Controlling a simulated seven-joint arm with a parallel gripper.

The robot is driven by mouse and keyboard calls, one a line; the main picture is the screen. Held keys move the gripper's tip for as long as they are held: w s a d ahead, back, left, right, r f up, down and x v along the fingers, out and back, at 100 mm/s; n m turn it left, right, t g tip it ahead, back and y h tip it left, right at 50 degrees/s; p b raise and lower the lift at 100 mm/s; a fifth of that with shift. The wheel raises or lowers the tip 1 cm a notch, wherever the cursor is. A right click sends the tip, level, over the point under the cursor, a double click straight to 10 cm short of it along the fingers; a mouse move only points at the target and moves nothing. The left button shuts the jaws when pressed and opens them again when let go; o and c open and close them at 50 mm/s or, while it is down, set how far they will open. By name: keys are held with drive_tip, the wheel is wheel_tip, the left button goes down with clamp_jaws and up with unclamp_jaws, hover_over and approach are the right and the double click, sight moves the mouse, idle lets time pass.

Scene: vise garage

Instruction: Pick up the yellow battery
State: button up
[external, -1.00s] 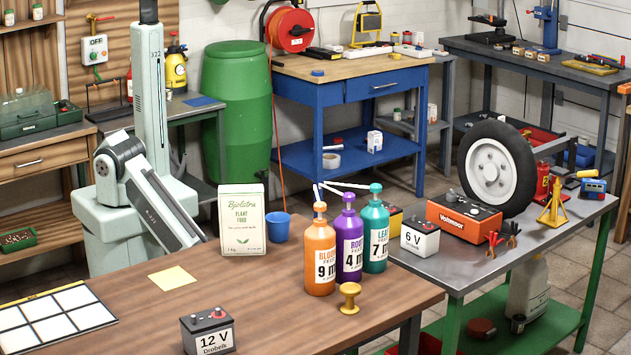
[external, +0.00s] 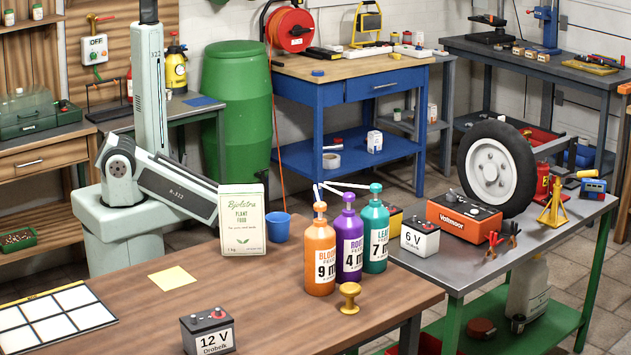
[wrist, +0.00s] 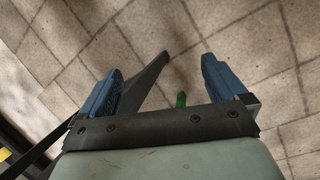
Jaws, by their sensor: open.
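A yellow block with a dark top (external: 395,217), likely the yellow battery, stands on the grey metal table (external: 478,268) in the external view. It is mostly hidden behind the teal bottle (external: 375,240). My gripper (wrist: 161,68) shows in the wrist view with its two blue fingers wide apart and nothing between them, above floor tiles. In the external view my gripper is hidden behind the plant food bag, well left of the yellow block.
The plant food bag (external: 242,220), blue cup (external: 278,228), orange bottle (external: 319,255) and purple bottle (external: 349,245) stand on the wooden table (external: 240,285). A 6 V battery (external: 420,238) and an orange charger (external: 463,217) are right of the yellow block.

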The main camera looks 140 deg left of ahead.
sight(395, 224)
drive_tip(key=a+r+n+t+y, duration=0.1)
drive_tip(key=a+r+t, duration=0.25)
drive_tip(key=a, duration=0.45)
drive_tip(key=s+a+r+n+t, duration=0.1)
drive_tip(key=a+r+t, duration=0.1)
drive_tip(key=a+r, duration=0.35)
drive_tip(key=a+r+n+t+y, duration=0.1)
drive_tip(key=a+r+t, duration=0.2)
drive_tip(key=a, duration=0.7)
drive_tip(key=w+a+r+m+t+y, duration=0.1)
drive_tip(key=w+a+r+m+t, duration=0.35)
drive_tip(key=r+m, duration=0.35)
drive_tip(key=w+a+r+m+t, duration=0.3)
drive_tip(key=r+m+t, duration=0.2)
drive_tip(key=r+m, duration=0.25)
drive_tip(key=shift+m, duration=0.25)
drive_tip(key=w, duration=1.3)
drive_tip(key=shift+w+d+f, duration=0.2)
drive_tip(key=shift+f, duration=0.1)
drive_tip(key=shift+c, duration=0.3)
clamp_jaws()
